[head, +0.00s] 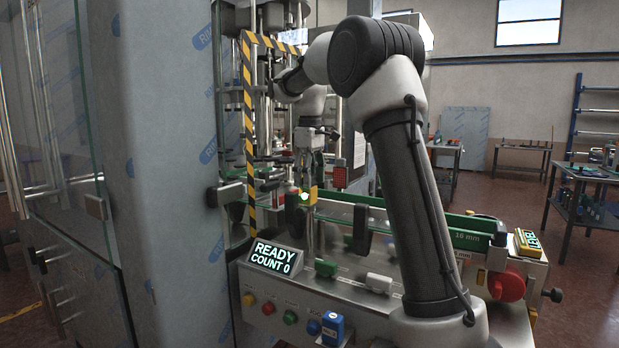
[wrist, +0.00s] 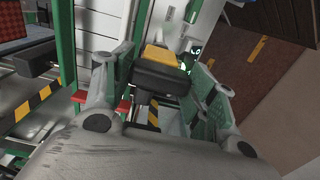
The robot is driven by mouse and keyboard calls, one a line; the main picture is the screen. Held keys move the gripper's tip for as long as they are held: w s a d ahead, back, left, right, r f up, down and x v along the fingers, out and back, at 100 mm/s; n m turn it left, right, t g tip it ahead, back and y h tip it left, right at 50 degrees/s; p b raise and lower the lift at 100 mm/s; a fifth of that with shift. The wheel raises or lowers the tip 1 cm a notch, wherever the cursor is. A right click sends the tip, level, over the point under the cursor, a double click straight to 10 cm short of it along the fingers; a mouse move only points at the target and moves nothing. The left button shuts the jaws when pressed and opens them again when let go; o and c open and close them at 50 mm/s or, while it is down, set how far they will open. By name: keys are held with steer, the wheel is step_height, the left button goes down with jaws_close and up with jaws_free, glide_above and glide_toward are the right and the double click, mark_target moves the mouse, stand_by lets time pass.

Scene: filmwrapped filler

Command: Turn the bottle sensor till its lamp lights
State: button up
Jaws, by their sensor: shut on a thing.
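The bottle sensor (head: 312,195) is a small yellow and dark block above the conveyor beside the striped post. A bright yellow-green glow shows on its face in the head view, so its lamp looks lit. In the wrist view the sensor (wrist: 160,80) is dark with a yellow top, and a green glow shows at its right. My gripper (head: 311,180) comes down on the sensor from above. In the wrist view the fingers of my gripper (wrist: 164,68) stand on both sides of the sensor, shut on it. The fingers' exact contact is hard to see.
A display (head: 276,257) reads READY COUNT 0 above several coloured buttons. A green conveyor rail (head: 450,237) runs right toward a red knob (head: 508,286). A black-and-yellow post (head: 249,130) and a film-wrapped cabinet (head: 170,150) stand close on the left.

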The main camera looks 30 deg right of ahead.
steer(key=o, duration=1)
step_height(320, 180, up, 12)
stand_by(0.3)
